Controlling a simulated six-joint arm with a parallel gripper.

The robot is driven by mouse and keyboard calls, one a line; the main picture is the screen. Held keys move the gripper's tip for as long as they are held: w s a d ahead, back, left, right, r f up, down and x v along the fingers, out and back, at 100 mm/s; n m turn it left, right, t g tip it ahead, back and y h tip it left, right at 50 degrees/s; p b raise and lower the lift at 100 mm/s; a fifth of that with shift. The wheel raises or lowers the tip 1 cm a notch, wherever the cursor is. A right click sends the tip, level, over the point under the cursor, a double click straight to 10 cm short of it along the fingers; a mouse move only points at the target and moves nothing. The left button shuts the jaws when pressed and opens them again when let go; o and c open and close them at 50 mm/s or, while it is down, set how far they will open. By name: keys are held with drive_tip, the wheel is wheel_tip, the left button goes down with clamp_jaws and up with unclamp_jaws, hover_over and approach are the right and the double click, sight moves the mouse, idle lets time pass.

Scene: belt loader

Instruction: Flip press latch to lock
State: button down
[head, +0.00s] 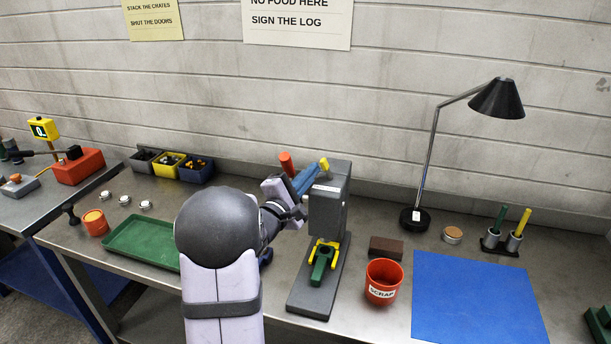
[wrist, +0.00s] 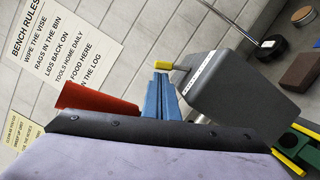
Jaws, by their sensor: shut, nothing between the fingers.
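The grey press (head: 328,205) stands upright on its dark base on the bench; its top and side also show in the wrist view (wrist: 235,90). A small yellow-tipped latch (head: 324,164) sticks out at the press top; in the wrist view the yellow tip (wrist: 163,66) is at the press's upper left corner. My gripper (head: 316,172) has blue fingers, shut and empty. The fingertips (wrist: 161,77) are close beside the yellow tip; I cannot tell whether they touch it. A red handle (head: 286,162) shows left of the fingers, also in the wrist view (wrist: 95,97).
A green part (head: 321,266) sits in yellow holders at the press foot. A red scrap cup (head: 383,281), brown block (head: 386,248) and blue mat (head: 475,295) lie to the right. The black lamp (head: 414,219) stands behind. The green tray (head: 140,240) is left.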

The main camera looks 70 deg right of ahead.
sight(323, 162)
drive_tip(key=shift+s+r+m+p, duration=0.15)
drive_tip(key=shift+r+m+p, duration=0.25)
drive_tip(key=shift+m, duration=0.4)
idle(0.4)
drive_tip(key=shift+s+r+m+y+p, duration=0.25)
drive_tip(key=shift+m+y+p, duration=0.2)
drive_tip(key=shift+m, duration=0.25)
drive_tip(key=shift+s+r+p, duration=0.25)
drive_tip(key=shift+s+p, duration=0.1)
drive_tip(key=shift+p, duration=0.1)
drive_tip(key=m, duration=0.2)
drive_tip(key=m+y, duration=0.1)
drive_tip(key=shift+s+d+r+m+p, duration=0.1)
drive_tip(key=shift+s+r+m+p, duration=0.15)
drive_tip(key=shift+s+m+p, duration=0.05)
drive_tip(key=shift+s+r+m+p, duration=0.1)
drive_tip(key=shift+s+m+p, duration=0.3)
drive_tip(key=shift+m, duration=0.6)
drive_tip(key=shift+t, duration=0.3)
